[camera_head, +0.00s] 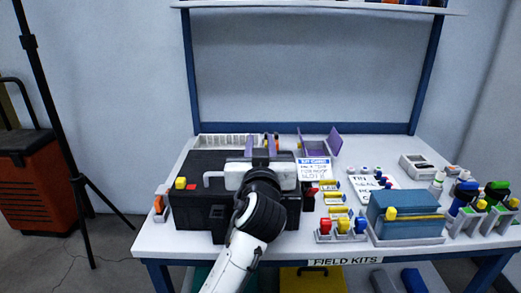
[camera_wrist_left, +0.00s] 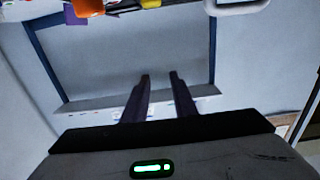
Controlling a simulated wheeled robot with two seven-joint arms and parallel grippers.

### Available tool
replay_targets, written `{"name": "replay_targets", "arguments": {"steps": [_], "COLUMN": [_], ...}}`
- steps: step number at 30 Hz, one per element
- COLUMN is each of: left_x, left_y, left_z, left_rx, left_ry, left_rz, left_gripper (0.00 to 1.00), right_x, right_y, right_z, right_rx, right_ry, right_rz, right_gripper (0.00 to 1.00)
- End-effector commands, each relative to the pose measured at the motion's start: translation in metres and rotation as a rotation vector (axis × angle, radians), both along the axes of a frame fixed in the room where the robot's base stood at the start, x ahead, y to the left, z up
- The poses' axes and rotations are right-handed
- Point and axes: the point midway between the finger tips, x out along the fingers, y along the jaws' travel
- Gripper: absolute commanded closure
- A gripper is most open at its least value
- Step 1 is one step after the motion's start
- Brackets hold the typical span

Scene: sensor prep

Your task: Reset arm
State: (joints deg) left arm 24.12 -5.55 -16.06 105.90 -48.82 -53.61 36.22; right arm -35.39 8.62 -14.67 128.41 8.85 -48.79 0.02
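My left arm (camera_head: 258,215) reaches in from the bottom of the head view, over the black case on the table. My left gripper (camera_head: 260,145) points toward the back of the table, above the case. In the left wrist view its two dark fingers (camera_wrist_left: 158,95) stand apart with nothing between them. The wrist view looks across to the blue-framed back panel. My right arm and right gripper are not in view.
The black case (camera_head: 193,208) lies partly under my arm. A purple-flapped box (camera_head: 318,147), a label card (camera_head: 314,169), a blue box (camera_head: 404,213) and several coloured bottles crowd the table (camera_head: 157,240). An orange case (camera_head: 38,181) and a dark stand (camera_head: 62,135) are at left.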

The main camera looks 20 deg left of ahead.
Motion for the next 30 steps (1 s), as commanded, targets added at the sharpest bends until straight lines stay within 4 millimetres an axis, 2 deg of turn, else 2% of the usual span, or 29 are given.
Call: {"name": "replay_targets", "arguments": {"steps": [10, 13, 17, 20, 22, 25, 29, 30], "left_x": [0.000, 0.000, -0.003, -0.013, -0.025, -0.053, -0.111, -0.134], "left_y": [0.000, 0.000, 0.001, 0.001, 0.000, -0.003, -0.017, -0.021], "left_z": [-0.001, 0.000, -0.006, -0.018, -0.030, -0.060, -0.120, -0.137], "left_rx": [0.000, 0.012, 0.067, 0.134, 0.176, 0.203, 0.154, 0.128], "left_ry": [0.000, 0.013, 0.074, 0.144, 0.191, 0.269, 0.405, 0.452], "left_rz": [0.000, -0.010, -0.070, -0.153, -0.219, -0.308, -0.403, -0.428], "left_gripper": [0.75, 0.75, 0.75, 0.75, 0.75, 0.75, 0.75, 0.75], "right_x": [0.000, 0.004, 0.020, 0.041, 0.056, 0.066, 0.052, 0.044], "right_y": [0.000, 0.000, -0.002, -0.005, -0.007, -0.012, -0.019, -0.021], "right_z": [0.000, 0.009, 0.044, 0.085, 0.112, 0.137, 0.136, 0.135], "right_rx": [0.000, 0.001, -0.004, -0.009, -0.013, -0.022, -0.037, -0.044], "right_ry": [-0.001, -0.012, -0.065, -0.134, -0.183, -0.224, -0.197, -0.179], "right_rz": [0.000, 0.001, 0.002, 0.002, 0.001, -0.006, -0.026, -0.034], "right_gripper": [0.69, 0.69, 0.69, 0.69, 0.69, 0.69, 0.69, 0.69]}}
